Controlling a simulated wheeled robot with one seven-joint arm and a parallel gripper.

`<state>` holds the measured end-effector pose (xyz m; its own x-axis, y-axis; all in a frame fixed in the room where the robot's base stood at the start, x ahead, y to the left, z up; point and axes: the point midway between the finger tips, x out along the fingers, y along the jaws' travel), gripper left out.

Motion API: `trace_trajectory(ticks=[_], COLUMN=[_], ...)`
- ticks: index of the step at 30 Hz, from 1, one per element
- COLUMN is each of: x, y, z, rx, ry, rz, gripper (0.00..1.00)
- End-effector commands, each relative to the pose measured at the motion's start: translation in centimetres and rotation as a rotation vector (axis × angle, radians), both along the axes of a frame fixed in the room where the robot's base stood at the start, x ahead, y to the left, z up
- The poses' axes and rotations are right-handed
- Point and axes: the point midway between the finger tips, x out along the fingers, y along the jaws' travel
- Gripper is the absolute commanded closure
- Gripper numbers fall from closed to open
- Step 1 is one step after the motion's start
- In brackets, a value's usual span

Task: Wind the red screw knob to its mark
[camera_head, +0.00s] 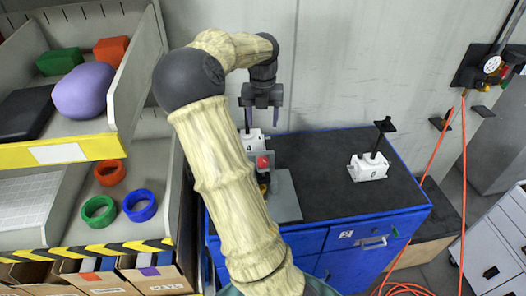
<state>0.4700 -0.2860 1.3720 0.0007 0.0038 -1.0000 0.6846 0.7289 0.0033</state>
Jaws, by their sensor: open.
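The red knob (263,161) is a small red piece near the left end of the black top of a blue cabinet. It sits on a dark fixture beside a grey plate (286,198), and my arm hides part of that fixture. No mark for the knob can be made out. My gripper (262,122) is open and empty, pointing down above and behind the red knob, apart from it. A white block with a 4 (252,141) stands behind the knob, below my gripper's fingers.
A white jack with a black-topped post (370,167) stands at the right of the cabinet top (325,200); the middle is clear. A shelf (60,152) with rings and blocks is at the left. An orange hose (462,160) hangs at the right.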

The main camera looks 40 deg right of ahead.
Motion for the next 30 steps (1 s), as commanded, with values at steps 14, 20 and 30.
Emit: trace_trajectory(ticks=[14,20,30], x=[0.1,0.1,0.0], y=[-0.3,-0.3,-0.3], z=[0.3,-1.5,-7.3], rx=[-0.003,-0.002,-0.002], ry=[0.002,0.004,0.006], rz=[-0.058,-0.059,-0.059], gripper=[0.45,0.45,0.45])
